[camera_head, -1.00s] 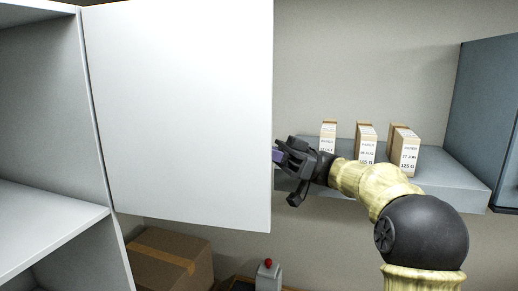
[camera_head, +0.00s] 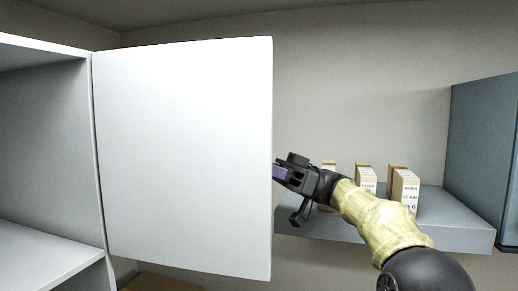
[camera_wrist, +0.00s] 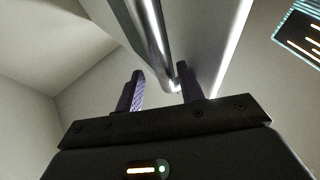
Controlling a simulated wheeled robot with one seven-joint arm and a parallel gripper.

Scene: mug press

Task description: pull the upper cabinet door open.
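The upper cabinet door (camera_head: 185,160) is a plain white panel in the head view. It stands swung out from the cabinet (camera_head: 50,165) at the left, whose shelves show. My gripper (camera_head: 281,173) is at the door's free right edge, its tips partly hidden behind the panel. In the wrist view my gripper (camera_wrist: 163,82) has its two purple fingers apart. A shiny metal bar handle (camera_wrist: 150,40) runs down the door (camera_wrist: 195,35) and its lower end shows between the fingers, closer to the right one. I cannot tell whether they touch.
Several small labelled boxes (camera_head: 405,188) stand on a grey shelf (camera_head: 450,215) behind my arm. A blue-grey panel (camera_head: 485,150) stands at the right. The wall space above the shelf is clear.

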